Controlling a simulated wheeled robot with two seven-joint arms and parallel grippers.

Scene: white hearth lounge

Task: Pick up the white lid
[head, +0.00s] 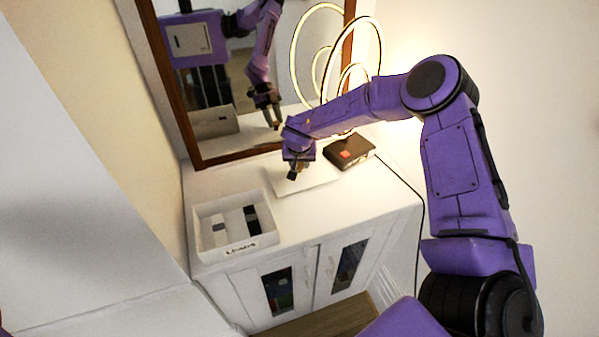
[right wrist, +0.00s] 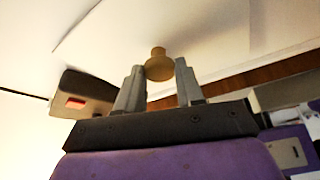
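The white lid (head: 319,181) lies on the white cabinet top, in front of the mirror. A tan knob (right wrist: 158,67) stands out from it in the right wrist view, where the lid's pale face (right wrist: 195,40) fills much of the upper part. My right gripper (head: 296,172) reaches down over the lid. In the head view the fingers hide the knob. My left gripper is not in view.
A white open box (head: 203,225) with a label and dark items stands left of the lid on the cabinet top (head: 330,218). A dark brown case (head: 349,153) with an orange mark lies just right of the lid. A framed mirror (head: 232,90) and glowing rings (head: 297,62) stand behind.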

